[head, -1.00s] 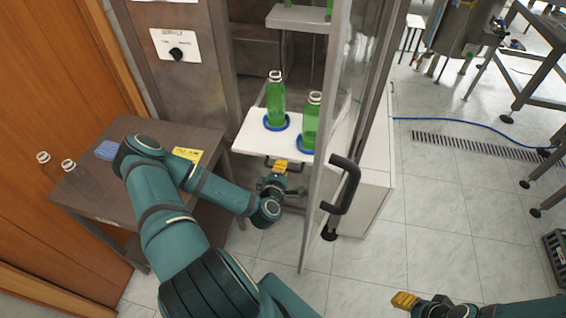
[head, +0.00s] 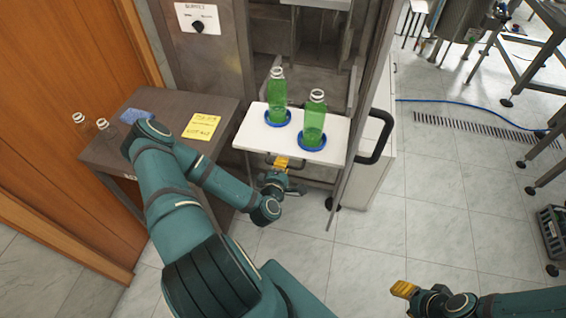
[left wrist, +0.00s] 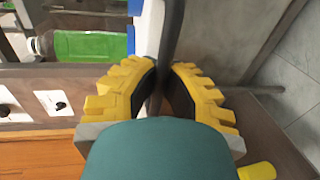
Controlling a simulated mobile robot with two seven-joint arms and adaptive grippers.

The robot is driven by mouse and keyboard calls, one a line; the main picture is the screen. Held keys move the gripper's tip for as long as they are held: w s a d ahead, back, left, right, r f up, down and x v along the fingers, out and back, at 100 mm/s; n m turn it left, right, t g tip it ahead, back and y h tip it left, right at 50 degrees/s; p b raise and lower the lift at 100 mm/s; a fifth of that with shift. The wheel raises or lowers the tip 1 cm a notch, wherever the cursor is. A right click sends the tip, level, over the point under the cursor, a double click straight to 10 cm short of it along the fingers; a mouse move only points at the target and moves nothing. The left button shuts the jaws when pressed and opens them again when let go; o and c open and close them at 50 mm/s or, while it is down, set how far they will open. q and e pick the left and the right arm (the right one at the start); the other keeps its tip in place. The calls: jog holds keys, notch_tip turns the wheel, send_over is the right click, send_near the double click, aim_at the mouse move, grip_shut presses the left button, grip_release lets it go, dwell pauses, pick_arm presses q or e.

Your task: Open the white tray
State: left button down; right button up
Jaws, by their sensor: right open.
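The white tray (head: 258,128) juts out of the metal cabinet, level, with two green bottles (head: 277,90) (head: 315,122) upright in blue rings on it. Its dark handle is below the front edge; the handle's bar (left wrist: 171,40) runs between my left fingers in the left wrist view. My left gripper (head: 281,164) sits under the tray's front edge, its yellow fingers (left wrist: 161,88) closed on that bar. One green bottle (left wrist: 85,45) shows lying sideways in the wrist picture. My right gripper (head: 403,289) is open and empty, low at the right, far from the tray.
A glass cabinet door with a black handle (head: 377,137) stands open, close along the tray's right side. A brown table (head: 160,150) with clear bottles, a blue cloth and a yellow note (head: 202,126) is left of it.

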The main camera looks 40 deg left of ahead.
pick_arm(q)
jog(key=shift+s+d, duration=0.1)
jog(key=shift+s, duration=0.1)
dwell(0.3)
jog(key=c, duration=1)
grip_release()
jog(key=v, duration=1.2)
jog(key=shift+s, duration=0.1)
